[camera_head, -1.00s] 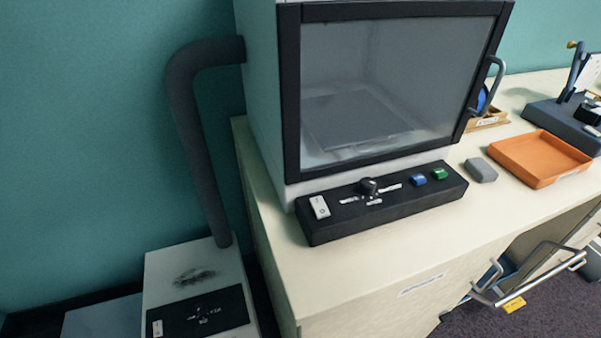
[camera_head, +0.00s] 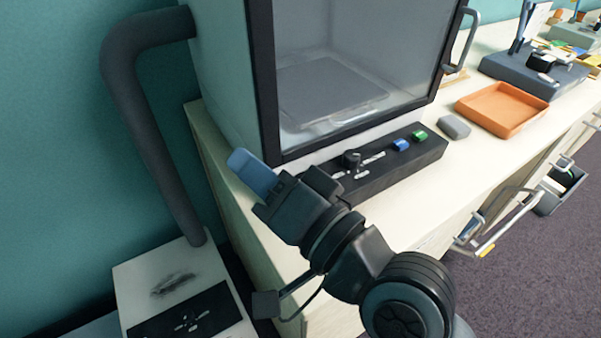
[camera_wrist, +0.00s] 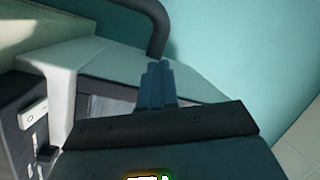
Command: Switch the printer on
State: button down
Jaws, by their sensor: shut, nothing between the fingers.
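The printer (camera_head: 222,75) is a tall cabinet with a black-framed window, standing on the counter. Its black control panel (camera_head: 425,157) runs along the front foot, with a black knob (camera_head: 352,158), a blue button (camera_head: 401,145) and a green button (camera_head: 420,136). My gripper (camera_head: 250,172) is shut and empty, in front of the printer's lower left corner. My gripper and wrist hide the panel's left end in the head view. In the wrist view my closed fingers (camera_wrist: 157,85) point up the picture. A black panel with a white switch (camera_wrist: 33,117) shows left of them, apart from the fingers.
A dark hose (camera_head: 150,125) runs from the printer's left side to a white box (camera_head: 135,285) below. A grey block (camera_head: 454,127) and an orange tray (camera_head: 502,108) lie on the counter to the right. Drawers stand open at the front right.

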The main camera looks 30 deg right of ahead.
jog(key=w+a+r+n+g+y+b, duration=0.1)
jog(key=w+a+r+n+g+y, duration=0.25)
jog(key=r, duration=0.25)
jog(key=w+a+r+n+g+y+b, duration=0.1)
jog(key=w+a+r+n+g+y, duration=0.15)
jog(key=r+y, duration=0.3)
jog(key=s+d+f+n+g+h+b, duration=0.1)
jog(key=s+d+f+g+h+b, duration=0.2)
jog(key=d+h, duration=0.45)
jog(key=s+d+f+n+g+h+b, duration=0.1)
jog(key=s+d+f+n+g+h, duration=0.1)
jog(key=d+f+g+h, duration=0.55)
jog(key=w+f, duration=0.1)
jog(key=f, duration=0.2)
jog(key=w+f+t, duration=0.1)
jog(key=f, duration=0.3)
jog(key=w+d+f+t+y+b, duration=0.1)
jog(key=w+f, duration=0.1)
jog(key=f, duration=0.2)
jog(key=shift+d+f, duration=0.1)
jog(key=shift+f, duration=0.1)
